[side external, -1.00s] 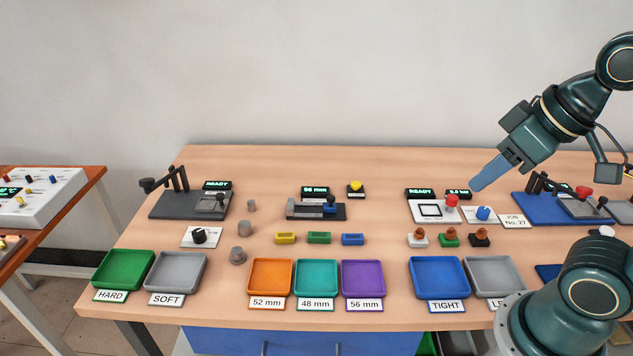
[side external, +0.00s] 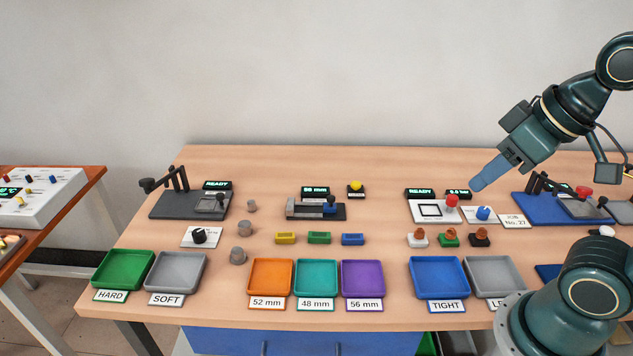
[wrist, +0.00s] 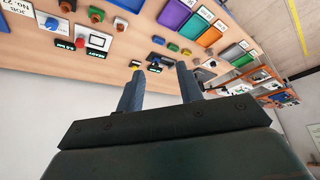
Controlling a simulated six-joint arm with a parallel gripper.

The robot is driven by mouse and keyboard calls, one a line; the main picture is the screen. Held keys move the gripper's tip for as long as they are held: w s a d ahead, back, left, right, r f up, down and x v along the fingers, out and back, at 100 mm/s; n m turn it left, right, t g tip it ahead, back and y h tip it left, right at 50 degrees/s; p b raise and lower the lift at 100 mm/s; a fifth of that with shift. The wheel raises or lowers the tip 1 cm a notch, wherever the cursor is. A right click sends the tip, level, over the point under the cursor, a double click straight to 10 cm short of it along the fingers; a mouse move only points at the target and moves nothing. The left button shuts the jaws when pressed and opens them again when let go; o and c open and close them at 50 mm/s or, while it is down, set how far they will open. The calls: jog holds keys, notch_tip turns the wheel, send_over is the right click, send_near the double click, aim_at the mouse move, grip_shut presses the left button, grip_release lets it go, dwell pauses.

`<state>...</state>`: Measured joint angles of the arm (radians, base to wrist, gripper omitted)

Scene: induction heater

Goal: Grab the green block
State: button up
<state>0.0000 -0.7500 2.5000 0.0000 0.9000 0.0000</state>
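The green block (side external: 318,238) lies on the wooden table between a yellow block (side external: 285,238) and a blue block (side external: 352,239). The green block also shows small in the wrist view (wrist: 172,46), beyond my fingertips. My gripper (side external: 476,186) is raised over the right part of the table, well to the right of the green block and apart from it. In the wrist view my gripper (wrist: 160,68) has its two blue fingers spread, with nothing between them.
Orange (side external: 271,262), teal (side external: 317,264) and purple (side external: 362,264) trays stand in front of the blocks. A gauge device (side external: 300,211) sits behind them. Stamp-like pieces, one on a green base (side external: 449,242), stand to the right. Bare table surrounds the blocks.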

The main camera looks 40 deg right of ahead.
jog(key=shift+o, duration=1.2)
jog(key=shift+w, duration=0.1)
